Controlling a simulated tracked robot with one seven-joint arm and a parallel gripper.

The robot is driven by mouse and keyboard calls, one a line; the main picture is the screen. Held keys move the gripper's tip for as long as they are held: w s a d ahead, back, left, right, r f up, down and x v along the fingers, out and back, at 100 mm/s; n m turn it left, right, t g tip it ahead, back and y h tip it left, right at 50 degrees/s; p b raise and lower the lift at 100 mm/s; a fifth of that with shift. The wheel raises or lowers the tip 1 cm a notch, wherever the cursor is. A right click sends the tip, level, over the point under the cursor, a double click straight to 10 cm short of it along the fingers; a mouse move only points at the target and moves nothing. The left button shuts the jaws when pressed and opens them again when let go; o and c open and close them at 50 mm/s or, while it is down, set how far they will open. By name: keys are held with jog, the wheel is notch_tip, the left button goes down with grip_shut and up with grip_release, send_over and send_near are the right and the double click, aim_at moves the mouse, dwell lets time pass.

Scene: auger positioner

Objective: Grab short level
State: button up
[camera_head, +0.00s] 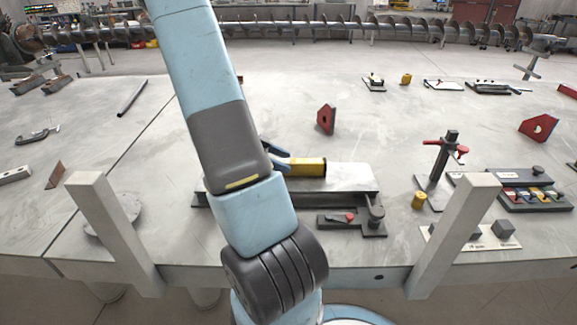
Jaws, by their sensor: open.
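I cannot make out the short level with certainty. A yellow block-like piece with a dark end (306,167) lies by the metal plate fixture (345,178), just right of my arm. Blue and dark parts adjoin its left end, and my arm partly covers them. A small silver bar (14,175) lies at the table's left edge; I cannot tell what it is. My arm rises from the bottom centre and leaves the picture at the top.
The pale table (390,150) has broad clear areas. A clamp stand (447,160) and a tray with coloured pieces (535,197) stand at right. Red triangular blocks (326,119) (539,127) sit farther back. White posts (110,232) (455,232) rise at the front. A long auger (300,27) spans the back.

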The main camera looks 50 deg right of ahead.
jog(key=shift+c, duration=0.2)
grip_shut()
dwell(0.5)
